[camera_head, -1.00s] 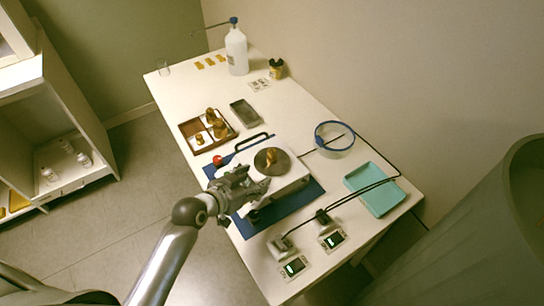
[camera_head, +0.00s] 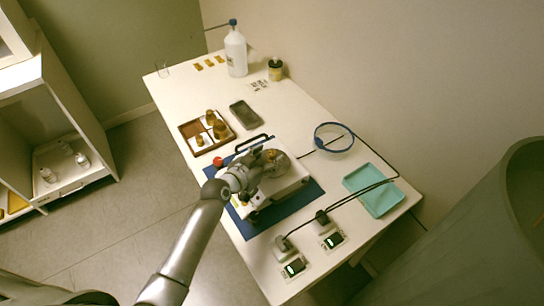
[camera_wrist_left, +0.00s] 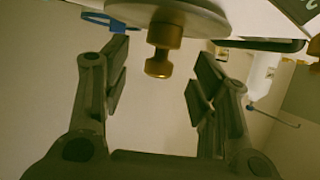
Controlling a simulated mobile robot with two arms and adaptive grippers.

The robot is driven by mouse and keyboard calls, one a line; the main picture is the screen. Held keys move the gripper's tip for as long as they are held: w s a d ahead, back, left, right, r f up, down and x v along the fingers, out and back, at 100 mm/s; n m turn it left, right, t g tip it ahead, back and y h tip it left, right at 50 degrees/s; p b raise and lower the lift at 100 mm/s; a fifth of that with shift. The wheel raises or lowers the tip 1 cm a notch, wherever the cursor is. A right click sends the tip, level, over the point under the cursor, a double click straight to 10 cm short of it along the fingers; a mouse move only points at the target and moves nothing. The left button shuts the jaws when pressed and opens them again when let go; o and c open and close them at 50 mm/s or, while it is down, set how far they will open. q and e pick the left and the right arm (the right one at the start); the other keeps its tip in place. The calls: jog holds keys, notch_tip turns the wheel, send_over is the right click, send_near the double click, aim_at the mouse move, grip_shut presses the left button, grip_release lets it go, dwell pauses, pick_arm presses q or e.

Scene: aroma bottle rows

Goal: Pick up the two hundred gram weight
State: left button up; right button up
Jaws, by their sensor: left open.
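A brass weight with a knob (camera_wrist_left: 162,45) stands on the round pan (camera_wrist_left: 196,17) of the balance; the wrist view is upside down, so it hangs there from the pan. In the head view the pan (camera_head: 281,163) is partly covered by my gripper. My left gripper (camera_head: 262,168) is open at the pan, with its fingers on both sides of the knob in the wrist view (camera_wrist_left: 158,85), touching neither side. More brass weights (camera_head: 220,130) stand in a wooden tray (camera_head: 186,128). No mark showing a weight's mass is readable. My right gripper is out of view.
The white balance (camera_head: 287,187) stands on a blue mat (camera_head: 305,195). A white bottle (camera_head: 236,55) stands at the back. The table's left edge is close to my arm.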

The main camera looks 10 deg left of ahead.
aim_at(270, 157)
pick_arm(q)
jog(key=shift+x, duration=1.7)
